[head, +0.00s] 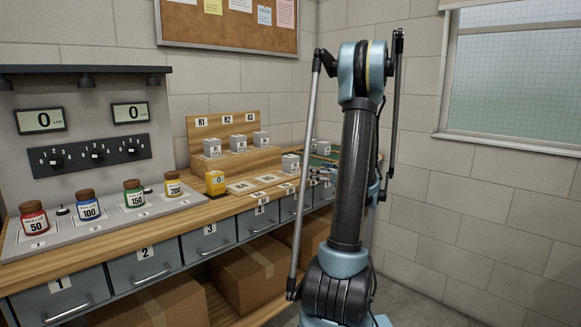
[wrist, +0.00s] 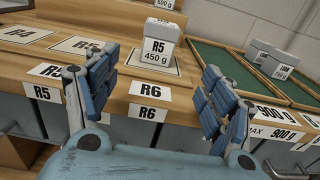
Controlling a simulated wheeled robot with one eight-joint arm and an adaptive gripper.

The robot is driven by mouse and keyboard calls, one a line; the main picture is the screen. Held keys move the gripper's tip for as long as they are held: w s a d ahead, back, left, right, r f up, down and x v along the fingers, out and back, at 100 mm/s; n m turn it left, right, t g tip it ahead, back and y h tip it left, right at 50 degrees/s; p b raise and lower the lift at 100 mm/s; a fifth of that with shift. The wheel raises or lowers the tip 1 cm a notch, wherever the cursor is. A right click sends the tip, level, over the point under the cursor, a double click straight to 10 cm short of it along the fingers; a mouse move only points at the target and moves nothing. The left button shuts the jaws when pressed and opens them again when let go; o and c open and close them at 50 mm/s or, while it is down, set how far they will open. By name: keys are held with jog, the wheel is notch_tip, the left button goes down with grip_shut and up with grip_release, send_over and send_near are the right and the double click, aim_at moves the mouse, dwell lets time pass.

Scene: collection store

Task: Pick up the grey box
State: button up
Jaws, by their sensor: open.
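A light grey box (wrist: 158,46) with a label reading R5 450 g stands upright on a white card on the wooden bench in the wrist view. It appears to be the grey box (head: 291,163) left of my arm in the head view. My gripper (wrist: 160,68) is open, with its blue fingers spread left and right of the box in the picture. The box stands beyond the fingers, apart from them, and nothing is held. In the head view my arm hides most of the gripper.
A yellow box (head: 215,183) and several coloured jars (head: 134,193) stand to the left. Cards R4 (wrist: 28,35) and R6 (wrist: 150,90) lie flat. Drawers (head: 208,240) front the bench.

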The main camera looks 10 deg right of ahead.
aim_at(295, 164)
jog(key=x, duration=1.7)
jog(key=shift+f, duration=0.1)
jog(key=shift+s, duration=0.1)
jog(key=c, duration=1.5)
